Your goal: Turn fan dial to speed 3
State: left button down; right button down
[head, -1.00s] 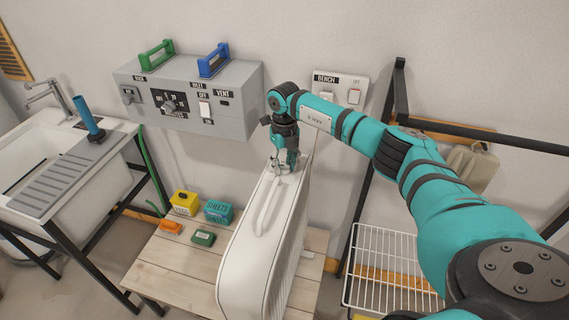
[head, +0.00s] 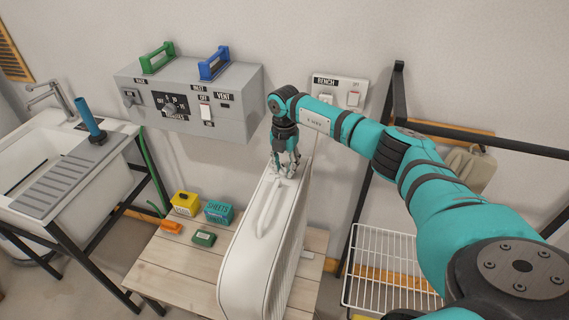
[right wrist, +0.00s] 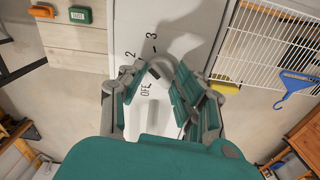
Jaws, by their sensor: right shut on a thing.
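The fan (head: 262,235) is a tall white case with a ribbed side, standing on a wooden bench. Its dial sits at the far end of the top, where my right gripper (head: 284,170) points down onto it and mostly hides it. In the right wrist view the dial (right wrist: 160,70) is a pale grey knob with a small dark mark, between the fingers of my right gripper (right wrist: 163,78), which is shut on it. The printed marks OFF, 2 and 3 show around the knob. I cannot tell for sure which mark the dial points to. My left gripper is out of view.
Yellow (head: 186,203), teal (head: 218,211), orange (head: 171,227) and green (head: 204,238) blocks lie on the bench (head: 170,268) left of the fan. A grey control box (head: 190,95) and a switch plate (head: 340,90) are on the wall behind. A white wire rack (head: 390,270) stands right.

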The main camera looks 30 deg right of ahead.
aim_at(285, 167)
jog(key=m+p, duration=0.1)
jog(key=m, duration=0.3)
jog(key=shift+w+r+m, duration=0.1)
jog(key=shift+m, duration=0.3)
dwell(0.4)
jog(key=c, duration=0.9)
grip_release()
jog(key=shift+c, duration=0.2)
notch_tip(285, 167, up, 12)
